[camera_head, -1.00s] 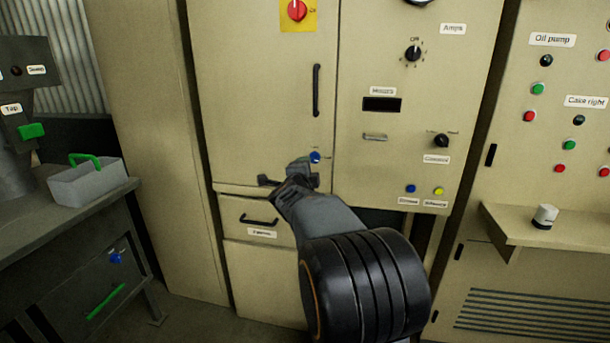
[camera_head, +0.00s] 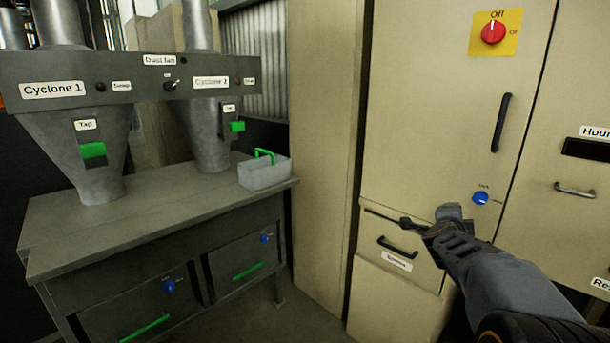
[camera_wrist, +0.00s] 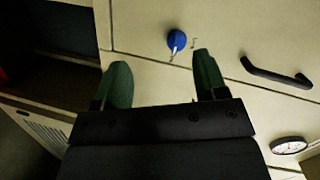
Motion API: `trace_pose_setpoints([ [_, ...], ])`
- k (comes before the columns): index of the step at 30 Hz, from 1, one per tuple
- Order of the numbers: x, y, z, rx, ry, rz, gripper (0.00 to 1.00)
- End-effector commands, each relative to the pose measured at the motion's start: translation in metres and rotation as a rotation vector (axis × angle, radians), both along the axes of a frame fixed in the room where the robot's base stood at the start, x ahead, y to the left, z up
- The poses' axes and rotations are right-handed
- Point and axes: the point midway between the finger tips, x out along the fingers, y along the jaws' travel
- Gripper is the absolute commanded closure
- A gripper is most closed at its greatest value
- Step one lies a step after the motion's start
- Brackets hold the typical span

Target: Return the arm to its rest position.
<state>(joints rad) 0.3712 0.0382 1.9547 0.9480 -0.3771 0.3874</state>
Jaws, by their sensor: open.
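My gripper (camera_head: 430,221) is in front of the beige cabinet (camera_head: 440,120), near the blue knob (camera_head: 481,198) and above the drawer handle (camera_head: 398,248). In the wrist view my gripper (camera_wrist: 160,82) has its two green-grey fingers spread apart with nothing between them. The blue knob (camera_wrist: 177,40) appears beyond the fingertips, apart from them. The black door handle (camera_wrist: 275,74) lies to the right in that view. My arm reaches in from the lower right in the head view.
A grey bench (camera_head: 150,205) with two cyclones and a grey bin (camera_head: 264,173) with a green handle stands at left. A red switch (camera_head: 493,32) on a yellow plate sits high on the cabinet. Open floor shows between bench and cabinet.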

Motion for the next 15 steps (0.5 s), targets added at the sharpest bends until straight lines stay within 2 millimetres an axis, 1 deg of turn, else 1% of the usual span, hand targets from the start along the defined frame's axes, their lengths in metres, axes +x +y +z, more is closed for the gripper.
trace_pose_setpoints([
  [1, 0.003, 0.016, -0.021, -0.015, 0.108, 0.105, 0.34],
  [2, 0.002, 0.028, -0.032, -0.031, 0.179, 0.182, 0.34],
  [4, -0.008, 0.067, -0.044, -0.083, 0.363, 0.393, 0.34],
  [5, -0.016, 0.087, -0.047, -0.107, 0.445, 0.493, 0.34],
  [6, -0.032, 0.113, -0.048, -0.147, 0.559, 0.628, 0.34],
  [8, -0.064, 0.150, -0.048, -0.209, 0.730, 0.826, 0.34],
  [9, -0.088, 0.171, -0.046, -0.252, 0.839, 0.946, 0.34],
  [11, -0.127, 0.195, -0.037, -0.319, 0.991, 1.106, 0.34],
  [12, -0.153, 0.206, -0.029, -0.365, 1.086, 1.196, 0.34],
  [15, -0.203, 0.221, -0.009, -0.460, 1.254, 1.343, 0.34],
])
